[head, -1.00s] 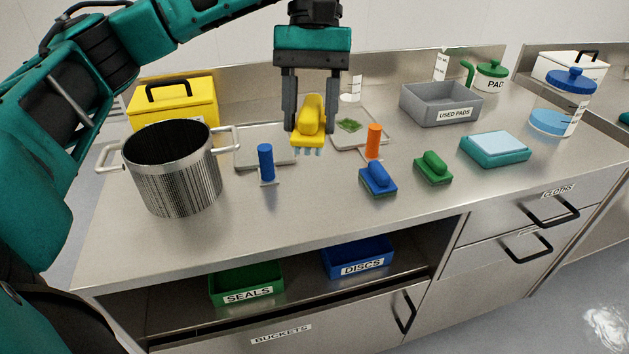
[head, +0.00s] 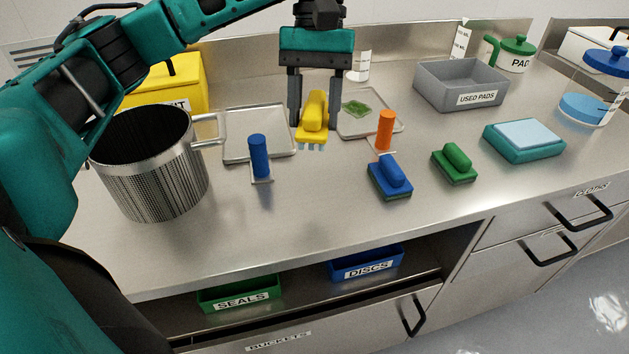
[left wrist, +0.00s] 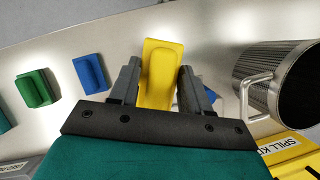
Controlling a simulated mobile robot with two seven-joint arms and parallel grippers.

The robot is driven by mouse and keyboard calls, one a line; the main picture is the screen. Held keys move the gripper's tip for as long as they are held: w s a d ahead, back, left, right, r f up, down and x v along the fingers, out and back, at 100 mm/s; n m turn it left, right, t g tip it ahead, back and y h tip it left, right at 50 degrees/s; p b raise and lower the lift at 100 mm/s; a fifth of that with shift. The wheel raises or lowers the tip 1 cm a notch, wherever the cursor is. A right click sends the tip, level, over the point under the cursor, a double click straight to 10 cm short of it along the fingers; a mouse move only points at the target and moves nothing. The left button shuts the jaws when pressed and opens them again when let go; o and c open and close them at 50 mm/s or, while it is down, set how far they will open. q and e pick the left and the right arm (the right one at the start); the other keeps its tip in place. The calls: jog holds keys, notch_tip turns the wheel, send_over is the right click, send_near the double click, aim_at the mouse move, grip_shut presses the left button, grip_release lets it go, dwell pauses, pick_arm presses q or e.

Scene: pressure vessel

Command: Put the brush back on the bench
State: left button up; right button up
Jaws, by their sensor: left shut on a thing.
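A yellow brush (head: 313,120) with pale bristles is held in my left gripper (head: 314,120), handle up and bristles down. The gripper is shut on its handle. The brush is over the middle of the steel bench (head: 325,195), between two flat trays; I cannot tell whether its bristles touch the bench. In the left wrist view the brush (left wrist: 160,75) shows between the two fingers. A blue brush (head: 391,178) and a green brush (head: 455,163) stand on the bench to the right. My right gripper is not in view.
A steel pot (head: 150,175) stands at the left, before a yellow box (head: 172,85). A blue cylinder (head: 259,156) and an orange cylinder (head: 385,130) stand near the brush. Flat trays (head: 232,152) lie behind. A grey bin (head: 430,90) is farther right. The bench's front middle is clear.

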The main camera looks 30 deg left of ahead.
aim_at(319, 101)
pick_arm(q)
notch_tip(319, 101, down, 8)
jog(key=shift+r+b, duration=0.15)
jog(key=shift+b, duration=0.65)
jog(key=shift+f, duration=2.55)
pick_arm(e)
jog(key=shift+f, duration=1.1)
pick_arm(q)
jog(key=shift+f, duration=0.2)
jog(key=o, duration=1.1)
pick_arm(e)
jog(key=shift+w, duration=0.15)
pick_arm(q)
jog(key=shift+w+r, duration=0.1)
jog(key=shift+r, duration=0.3)
jog(key=p+v, duration=0.2)
jog(key=v, duration=0.9)
jog(key=shift+r, duration=0.35)
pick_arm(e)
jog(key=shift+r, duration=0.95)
